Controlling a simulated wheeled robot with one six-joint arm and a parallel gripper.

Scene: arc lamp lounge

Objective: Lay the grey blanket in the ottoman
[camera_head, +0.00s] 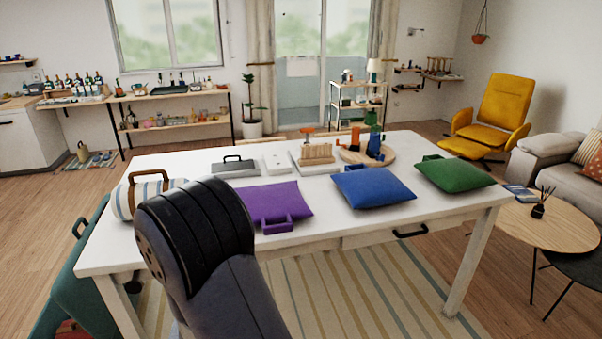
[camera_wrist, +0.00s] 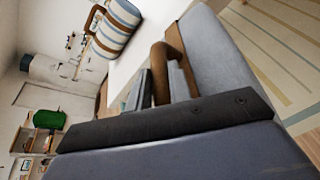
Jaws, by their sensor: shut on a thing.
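My gripper (camera_wrist: 160,88) is shut on the brown handle (camera_wrist: 168,62) of the grey blanket (camera_wrist: 215,55) in the wrist view. The blanket is a plain grey roll beside the white table's edge; I cannot tell whether it touches the table. In the head view my arm hides the gripper and the blanket. A teal box-like piece with a dark handle, apparently the ottoman (camera_head: 72,290), stands on the floor at the lower left. Its slanted panel looks like a raised lid, and red patterned stuff shows at its bottom. Most of it is cut off.
A striped roll with a brown handle (camera_head: 148,200) lies at the left end of the white table (camera_head: 330,227). Purple (camera_head: 270,203), blue (camera_head: 372,187) and green (camera_head: 455,173) cushions lie along it. A round wooden table (camera_head: 540,222) and sofa stand at right.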

